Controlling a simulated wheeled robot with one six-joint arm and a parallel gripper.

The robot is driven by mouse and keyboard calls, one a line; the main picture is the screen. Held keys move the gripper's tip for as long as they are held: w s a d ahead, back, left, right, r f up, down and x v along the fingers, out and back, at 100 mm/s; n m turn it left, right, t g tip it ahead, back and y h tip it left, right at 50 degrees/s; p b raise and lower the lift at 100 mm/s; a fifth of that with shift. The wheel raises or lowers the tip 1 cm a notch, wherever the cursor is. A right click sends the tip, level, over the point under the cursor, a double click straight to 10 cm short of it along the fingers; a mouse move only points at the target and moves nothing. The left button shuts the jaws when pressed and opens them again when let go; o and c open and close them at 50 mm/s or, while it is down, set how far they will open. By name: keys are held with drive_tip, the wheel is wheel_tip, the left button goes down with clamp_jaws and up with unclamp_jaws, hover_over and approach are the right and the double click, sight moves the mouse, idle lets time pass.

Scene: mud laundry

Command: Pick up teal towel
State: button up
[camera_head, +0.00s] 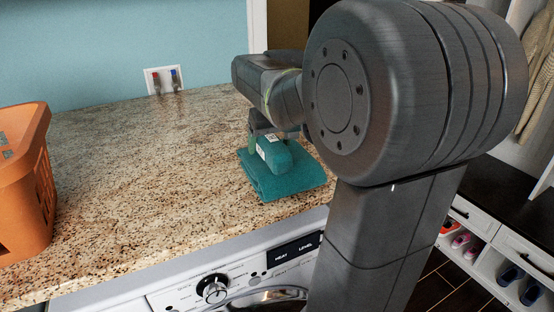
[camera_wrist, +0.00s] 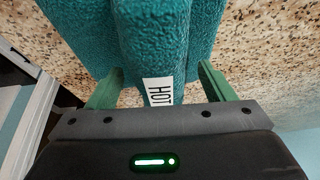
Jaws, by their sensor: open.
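The teal towel (camera_head: 283,178) lies folded on the granite counter above the washing machine, with a raised rolled part on top that bears a white label. In the wrist view the towel (camera_wrist: 205,25) fills the top middle, and its label (camera_wrist: 158,91) reads "HOT". My gripper (camera_head: 265,145) is over the towel. In the wrist view its two green fingers (camera_wrist: 160,86) stand open on either side of the raised part, with a gap visible on the right. In the head view my arm hides part of the gripper and whatever is behind it.
The granite counter (camera_head: 130,180) is clear between the towel and an orange basket (camera_head: 25,190) at the left. A wall outlet box (camera_head: 165,80) is at the back. A washing machine (camera_head: 225,285) stands below the counter. Shoe cubbies (camera_head: 500,270) are at the right.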

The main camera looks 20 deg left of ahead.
drive_tip(key=shift+f, duration=0.25)
idle(0.3)
drive_tip(key=c, duration=1.6)
